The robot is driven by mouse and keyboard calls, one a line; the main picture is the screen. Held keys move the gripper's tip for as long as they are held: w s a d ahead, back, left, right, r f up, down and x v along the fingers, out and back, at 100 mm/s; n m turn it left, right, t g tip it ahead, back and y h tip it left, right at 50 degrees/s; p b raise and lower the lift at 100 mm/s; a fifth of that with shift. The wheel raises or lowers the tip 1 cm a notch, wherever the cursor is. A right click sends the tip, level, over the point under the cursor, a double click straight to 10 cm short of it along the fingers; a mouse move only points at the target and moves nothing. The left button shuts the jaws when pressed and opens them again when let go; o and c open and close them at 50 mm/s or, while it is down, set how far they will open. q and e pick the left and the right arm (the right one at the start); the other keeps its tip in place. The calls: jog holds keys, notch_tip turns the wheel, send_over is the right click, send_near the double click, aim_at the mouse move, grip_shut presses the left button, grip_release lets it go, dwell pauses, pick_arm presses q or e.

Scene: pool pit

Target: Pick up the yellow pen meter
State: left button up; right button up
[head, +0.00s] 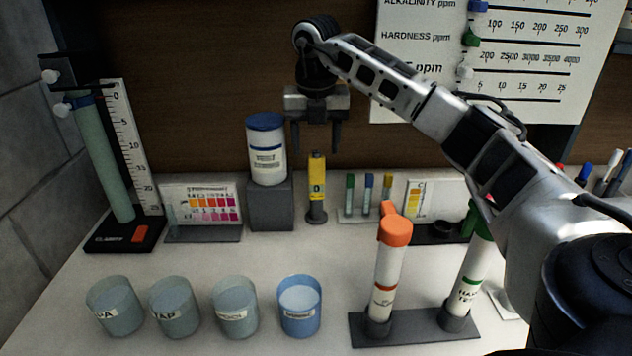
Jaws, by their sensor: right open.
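The yellow pen meter (317,177) stands upright in a small dark round holder (316,214) at the back of the white counter. It has a dark display on its front. My right gripper (321,138) points down just above the meter, a little to the right of its top in the picture. Its two dark fingers are apart with nothing between them. The picture does not make clear how far it is in front of or behind the meter. My left gripper is not in the head view.
A blue-lidded jar (266,148) on a grey block (270,207) stands close left of the meter. A rack of small vials (367,196) is close right. Several cups, including a blue cup (299,308), and an orange-capped tube (391,268) stand in front. The counter's middle is clear.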

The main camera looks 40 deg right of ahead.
aim_at(316, 187)
jog(key=shift+w+d+f+p, duration=0.15)
jog(key=shift+f+p, duration=0.15)
jog(key=shift+f, duration=1.25)
jog(key=shift+s+d+f+p, duration=0.1)
jog(key=shift+f+p, duration=0.15)
jog(key=shift+f, duration=1.3)
jog(key=c, duration=1.1)
